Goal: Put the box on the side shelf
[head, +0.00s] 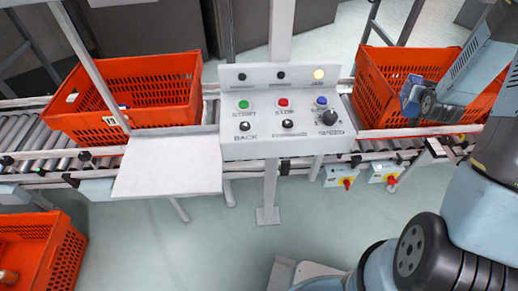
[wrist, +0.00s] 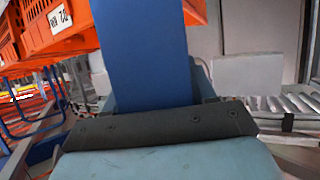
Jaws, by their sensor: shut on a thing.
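My gripper (head: 416,98) is at the right, in front of the right orange tote (head: 385,55), and is shut on a blue box (head: 409,88). The box also shows large in the wrist view (wrist: 145,60), standing out from between the fingers of my gripper (wrist: 155,95). Its far end is out of that view. In the head view my arm and gripper hide part of the box and part of the right tote. The side shelf (head: 168,165) is a flat white plate at the front of the conveyor, left of the control panel; its top is bare.
The control panel (head: 285,140), with coloured buttons and a post, stands between my gripper and the shelf. Another orange tote (head: 130,100) sits on the conveyor behind the shelf. A further tote (head: 60,255) is at lower left. A slanted white post (head: 85,55) rises near the shelf.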

